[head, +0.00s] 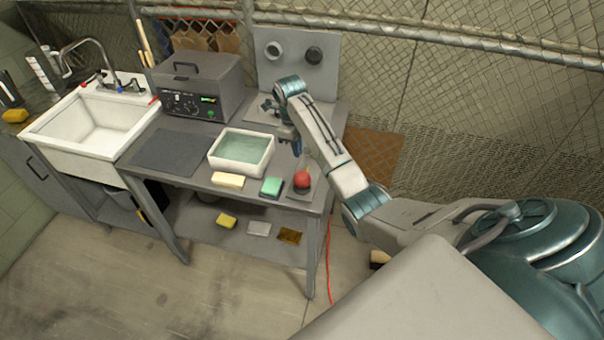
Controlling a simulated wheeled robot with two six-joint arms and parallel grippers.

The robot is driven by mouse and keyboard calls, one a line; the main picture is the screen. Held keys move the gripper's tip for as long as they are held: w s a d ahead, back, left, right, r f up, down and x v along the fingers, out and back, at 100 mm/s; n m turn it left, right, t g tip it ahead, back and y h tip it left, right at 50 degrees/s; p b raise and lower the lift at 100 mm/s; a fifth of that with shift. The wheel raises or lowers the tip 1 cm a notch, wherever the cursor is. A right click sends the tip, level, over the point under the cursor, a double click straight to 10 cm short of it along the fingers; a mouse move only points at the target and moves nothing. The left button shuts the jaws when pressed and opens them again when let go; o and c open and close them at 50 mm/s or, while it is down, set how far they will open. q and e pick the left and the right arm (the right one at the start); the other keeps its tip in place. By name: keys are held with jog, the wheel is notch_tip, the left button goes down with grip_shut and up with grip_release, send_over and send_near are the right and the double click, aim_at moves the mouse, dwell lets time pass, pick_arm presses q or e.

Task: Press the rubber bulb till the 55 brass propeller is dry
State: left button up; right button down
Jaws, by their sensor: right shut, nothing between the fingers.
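The red rubber bulb (302,180) sits on a small dark base at the front right corner of the grey workbench. My right gripper (295,146) points down over the bench, behind the bulb and apart from it. It is shut and empty. My right forearm passes just right of the bulb. I cannot make out the 55 brass propeller; my wrist and forearm hide part of the bench's right side. My left gripper is out of view.
A white tub of water (214,158) stands left of my gripper. A yellow block (228,181) and a green sponge (271,187) lie before it. A grey lidded machine (215,88), an upright panel (275,75) and a sink (60,135) stand behind and left. A dark mat (170,152) is bare.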

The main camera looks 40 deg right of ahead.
aim_at(300, 173)
jog(key=shift+f, duration=0.15)
jog(key=shift+s+d+f, duration=0.1)
jog(key=shift+s+f, duration=0.1)
jog(key=shift+f, duration=1.5)
jog(key=shift+s+d+f, duration=0.1)
jog(key=shift+s+f, duration=0.05)
jog(key=shift+f, duration=1.5)
jog(key=shift+a+f+b, duration=0.1)
jog(key=shift+f+b, duration=0.25)
jog(key=shift+f, duration=0.65)
jog(key=shift+w+a+r+p, duration=0.15)
jog(key=shift+w+a+r, duration=0.1)
jog(key=shift+w, duration=0.2)
jog(key=shift+w+a+r+p, duration=0.15)
jog(key=shift+w+a, duration=0.1)
jog(key=shift+w, duration=0.2)
jog(key=shift+w+a+r, duration=0.1)
jog(key=shift+w+a, duration=0.05)
jog(key=shift+w, duration=0.2)
jog(key=shift+w+a, duration=0.1)
jog(key=shift+w, duration=0.05)
